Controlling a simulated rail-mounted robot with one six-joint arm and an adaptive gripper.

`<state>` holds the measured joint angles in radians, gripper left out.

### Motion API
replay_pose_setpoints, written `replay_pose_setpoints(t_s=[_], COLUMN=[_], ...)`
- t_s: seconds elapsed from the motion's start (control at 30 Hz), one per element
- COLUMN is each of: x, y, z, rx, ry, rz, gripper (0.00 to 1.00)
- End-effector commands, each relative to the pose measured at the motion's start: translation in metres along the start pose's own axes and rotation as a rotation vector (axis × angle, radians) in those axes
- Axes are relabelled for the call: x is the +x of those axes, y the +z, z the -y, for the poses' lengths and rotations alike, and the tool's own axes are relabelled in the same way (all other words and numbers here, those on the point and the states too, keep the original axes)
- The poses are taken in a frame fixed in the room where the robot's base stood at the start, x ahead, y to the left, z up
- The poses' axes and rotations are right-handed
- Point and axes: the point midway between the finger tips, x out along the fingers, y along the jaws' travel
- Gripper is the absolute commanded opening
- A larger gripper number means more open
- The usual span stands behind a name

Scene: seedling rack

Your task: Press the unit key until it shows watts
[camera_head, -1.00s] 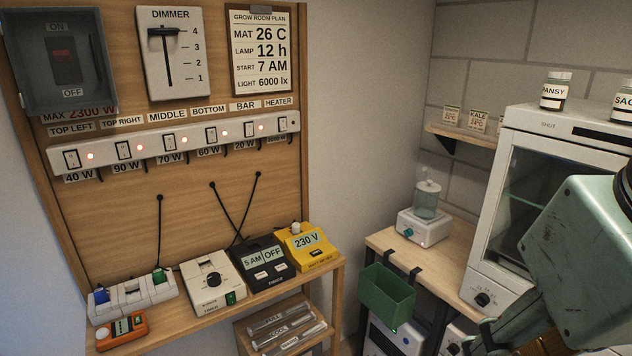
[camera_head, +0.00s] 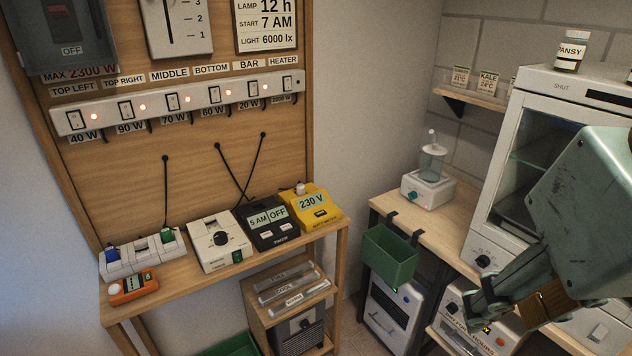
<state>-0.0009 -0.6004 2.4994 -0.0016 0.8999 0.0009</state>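The yellow meter (camera_head: 311,208) stands at the right end of the wooden bench shelf. Its display reads "230 V". A key with small lettering shows on its front below the display, but the lettering is too small to read. A pale round part sits on its top. My gripper (camera_head: 482,312) is at the lower right, in front of the white cabinet and far from the meter. Its fingers are seen from the side and partly overlap, so whether they are open is unclear. I see nothing held in them.
A green bin (camera_head: 389,256) hangs from the right-hand table. The space before the meter is clear.

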Motion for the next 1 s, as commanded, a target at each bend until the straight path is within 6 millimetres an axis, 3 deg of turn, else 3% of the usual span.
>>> replay_pose_setpoints(t_s=[0.07, 0.43, 1.0], x=[0.0000, 0.0000, 0.0000], y=[0.0000, 0.0000, 0.0000], z=[0.0000, 0.0000, 0.0000], rx=[0.000, 0.000, 0.000], ry=[0.000, 0.000, 0.000], rz=[0.000, 0.000, 0.000], gripper=[0.34, 0.00, 0.00])
